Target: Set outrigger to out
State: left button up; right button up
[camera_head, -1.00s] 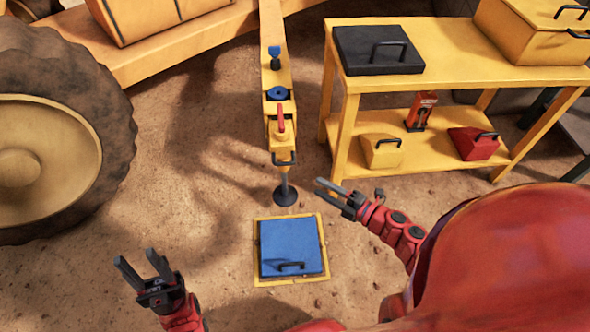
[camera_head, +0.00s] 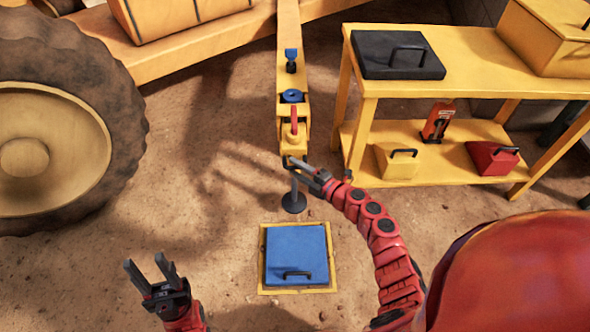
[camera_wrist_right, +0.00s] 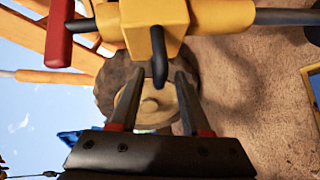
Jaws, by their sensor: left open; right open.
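The outrigger is a yellow beam (camera_head: 290,60) with a blue knob (camera_head: 291,57), a blue ring (camera_head: 293,96) and a red lever (camera_head: 294,120). Its jack leg ends in a round dark foot (camera_head: 294,203) above the ground. My right gripper (camera_head: 292,163) is open at the beam's end, just above the foot. In the right wrist view, the dark end handle (camera_wrist_right: 158,58) appears between the open fingers (camera_wrist_right: 158,78), with gaps on both sides; the red lever (camera_wrist_right: 59,35) is upper left. My left gripper (camera_head: 147,268) is open and empty at lower left.
A blue hatch (camera_head: 297,254) in a yellow frame lies on the ground below the foot. A yellow workbench (camera_head: 460,100) with boxes stands to the right. A large wheel (camera_head: 60,120) stands at left. Bare dirt lies between the wheel and the outrigger.

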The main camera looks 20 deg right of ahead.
jog(key=shift+w+a, duration=0.25)
jog(key=shift+w, duration=0.15)
jog(key=shift+c, duration=0.3)
grip_shut()
jog(key=shift+s+f, duration=0.1)
jog(key=shift+f, duration=0.05)
dwell(0.7)
